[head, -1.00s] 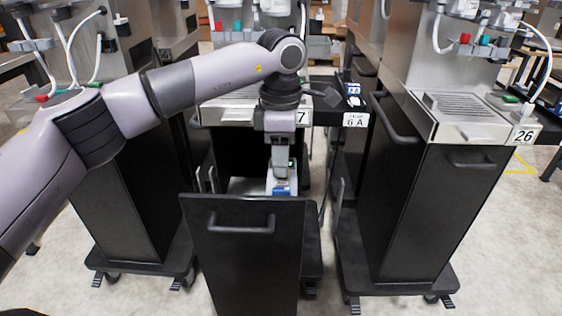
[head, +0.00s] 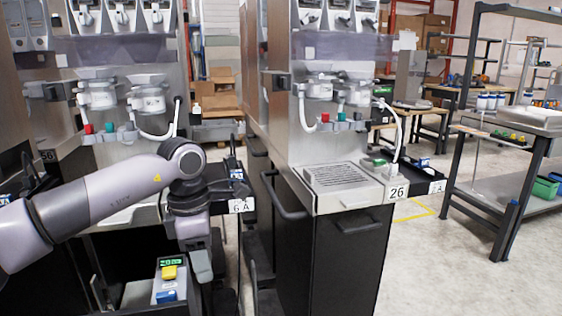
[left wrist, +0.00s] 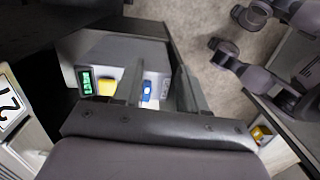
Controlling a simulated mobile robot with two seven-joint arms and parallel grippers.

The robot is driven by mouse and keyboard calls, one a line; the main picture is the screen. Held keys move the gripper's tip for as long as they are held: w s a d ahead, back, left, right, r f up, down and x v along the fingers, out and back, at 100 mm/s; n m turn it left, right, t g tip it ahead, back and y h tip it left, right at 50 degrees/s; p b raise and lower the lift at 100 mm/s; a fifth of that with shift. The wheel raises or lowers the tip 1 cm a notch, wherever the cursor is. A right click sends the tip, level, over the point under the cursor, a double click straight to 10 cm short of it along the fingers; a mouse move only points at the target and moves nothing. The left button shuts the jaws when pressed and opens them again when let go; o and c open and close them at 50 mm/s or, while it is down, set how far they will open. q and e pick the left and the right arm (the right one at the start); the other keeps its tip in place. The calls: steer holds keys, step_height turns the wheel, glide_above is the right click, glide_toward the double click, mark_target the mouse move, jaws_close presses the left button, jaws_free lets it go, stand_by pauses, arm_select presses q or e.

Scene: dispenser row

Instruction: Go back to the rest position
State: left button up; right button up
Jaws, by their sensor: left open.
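My left gripper (head: 203,270) points down in the head view, in front of the middle cabinet and at the right of a grey device. In the left wrist view its two fingers (left wrist: 160,82) are apart with nothing held between them. The grey device (head: 166,288) sits low inside the open cabinet. It has a lit green display, a yellow part (head: 169,272) and a blue part (head: 165,296). The device also shows beyond the fingers in the left wrist view (left wrist: 120,67). My right gripper is in neither view.
Dispenser 26 (head: 340,188) stands close on the right, with a handled cabinet (head: 360,250) below. A small black shelf labelled 6 A (head: 240,206) is just right of my arm. A workbench (head: 520,125) stands far right. Open floor (head: 425,260) lies between.

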arm_select(q)
steer(key=s+d+f+g+h, duration=0.2)
steer(key=s+d+f+h, duration=0.15)
steer(key=d, duration=0.35)
steer(key=s+d+f+g+h, duration=0.1)
steer(key=s+d+f+h, duration=0.25)
steer(key=s+d, duration=0.2)
steer(key=s+d+r+n+t+h, duration=0.3)
steer(key=s+d+r+n+h, duration=0.15)
steer(key=d+n+h, duration=0.5)
steer(key=w+a+f+n+t+y, duration=0.2)
steer(key=a+f+n+t+y, duration=0.25)
steer(key=a+n+t, duration=0.7)
steer(key=w+a+f+n+t+y, duration=0.2)
steer(key=a+f+n+t+y, duration=0.25)
steer(key=n, duration=1.25)
steer(key=s+a+f+n+g+y, duration=0.3)
steer(key=s+a+f+n, duration=0.25)
steer(key=s+f, duration=0.2)
steer(key=s+a+f+n+g+y, duration=0.3)
steer(key=s+a+f+n, duration=0.25)
steer(key=f, duration=0.35)
step_height(320, 180, up, 10)
steer(key=s+a+p, duration=0.1)
steer(key=p, duration=1.1)
steer(key=shift+s+a+f+t+p, duration=0.2)
steer(key=shift+s+a+t+p, duration=0.1)
steer(key=shift+a+p, duration=0.1)
